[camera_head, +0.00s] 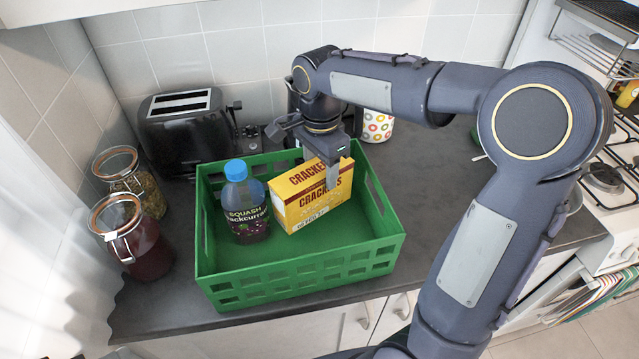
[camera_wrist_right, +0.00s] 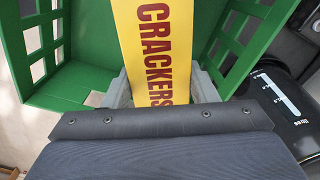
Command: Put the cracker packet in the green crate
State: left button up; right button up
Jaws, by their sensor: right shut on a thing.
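The yellow cracker packet (camera_head: 306,200) is inside the green crate (camera_head: 300,285), to the right of the squash bottle. My right gripper (camera_head: 332,172) is over the crate and shut on the top of the packet. The right wrist view shows the packet (camera_wrist_right: 155,45) between the fingers, with the green crate wall (camera_wrist_right: 75,85) around it. The packet stands about upright; I cannot tell whether its bottom touches the crate floor. My left gripper is not in view.
A squash bottle (camera_head: 244,205) with a blue cap stands in the crate's left part. A black toaster (camera_head: 186,130) is behind left. Two glass jars (camera_head: 130,235) stand left of the crate. A patterned mug (camera_head: 378,125) and a black kettle (camera_wrist_right: 275,105) are behind. The crate's front right is empty.

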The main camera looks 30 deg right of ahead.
jog(key=shift+f, duration=2.5)
jog(key=shift+f, duration=0.1)
jog(key=shift+f, duration=0.15)
jog(key=o, duration=1.4)
notch_tip(320, 180, up, 13)
jog(key=shift+f, duration=0.2)
jog(key=shift+s, duration=0.1)
